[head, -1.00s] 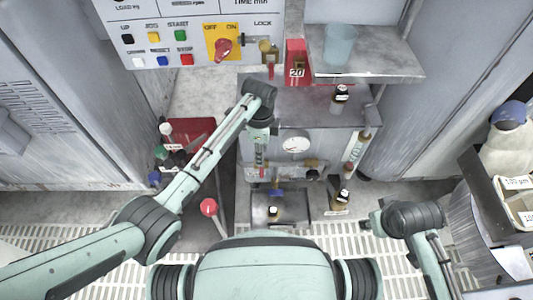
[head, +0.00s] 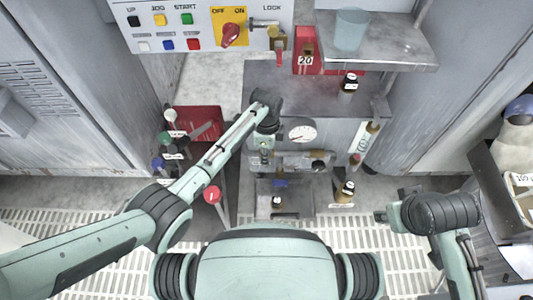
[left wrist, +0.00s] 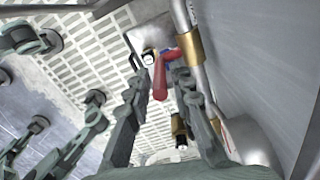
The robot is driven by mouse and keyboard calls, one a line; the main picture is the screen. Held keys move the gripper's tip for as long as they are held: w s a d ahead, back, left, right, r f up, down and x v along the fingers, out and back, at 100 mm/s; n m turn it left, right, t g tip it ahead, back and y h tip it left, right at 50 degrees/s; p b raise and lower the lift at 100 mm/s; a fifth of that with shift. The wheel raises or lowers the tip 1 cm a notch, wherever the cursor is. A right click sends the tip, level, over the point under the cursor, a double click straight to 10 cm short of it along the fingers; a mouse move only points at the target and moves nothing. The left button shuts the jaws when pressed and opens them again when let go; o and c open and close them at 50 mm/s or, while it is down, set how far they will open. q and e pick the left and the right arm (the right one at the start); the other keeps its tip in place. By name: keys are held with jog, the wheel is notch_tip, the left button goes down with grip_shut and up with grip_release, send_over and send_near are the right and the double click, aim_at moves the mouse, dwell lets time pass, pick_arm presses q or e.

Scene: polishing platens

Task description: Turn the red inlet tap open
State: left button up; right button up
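The red inlet tap (left wrist: 159,80) shows in the left wrist view as a red lever on the brass-fitted pipe (left wrist: 190,46). My left gripper (left wrist: 158,98) is open, with one finger on each side of the lever. I cannot tell whether either finger touches it. In the head view my left gripper (head: 265,152) points down in front of the cabinet, left of the round gauge (head: 302,130), and largely hides the tap. A blue handle (head: 280,183) sits just below. My right gripper (head: 383,215) is at the lower right, away from the tap; its fingers are too small to read.
Small dark bottles stand on the cabinet top (head: 349,84) and right of the lower tray (head: 345,190). A red-knobbed lever (head: 211,194) rises left of the cabinet. A red tray (head: 197,122) with bottles is at the left. A shelf (head: 385,45) overhangs at the upper right.

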pick_arm(q)
grip_shut()
